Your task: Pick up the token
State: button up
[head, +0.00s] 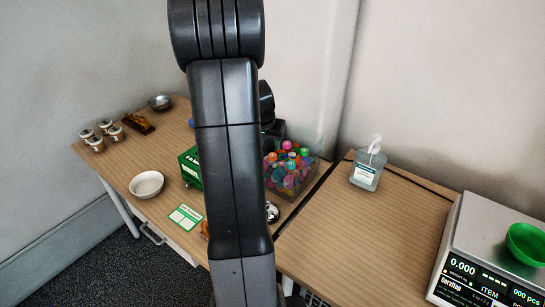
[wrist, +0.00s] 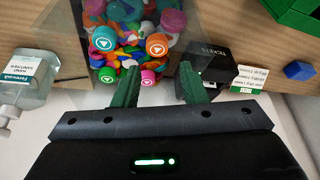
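Several round tokens with white triangle marks lie in a clear bin of colourful pieces; an orange token (wrist: 157,45) shows in the wrist view. I cannot tell which one the task means. In the head view the clear bin (head: 312,176) stands at the table's back right, partly behind my arm. My gripper (wrist: 158,88) has two green fingers spread apart with nothing between them. The fingertips point toward the bin's near side, just short of the tokens in the picture; the exact gap is unclear. My arm hides the gripper in the head view.
A sanitizer bottle (wrist: 27,82) stands left of the bin in the wrist view, and a black ticket printer (wrist: 213,68) right of it.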

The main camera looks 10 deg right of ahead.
jog(key=shift+s+x, duration=0.2)
jog(key=shift+x, duration=1.3)
jog(key=shift+s+x, duration=0.2)
jog(key=shift+x, duration=1.25)
jog(key=shift+f, duration=0.15)
jog(key=c, duration=0.7)
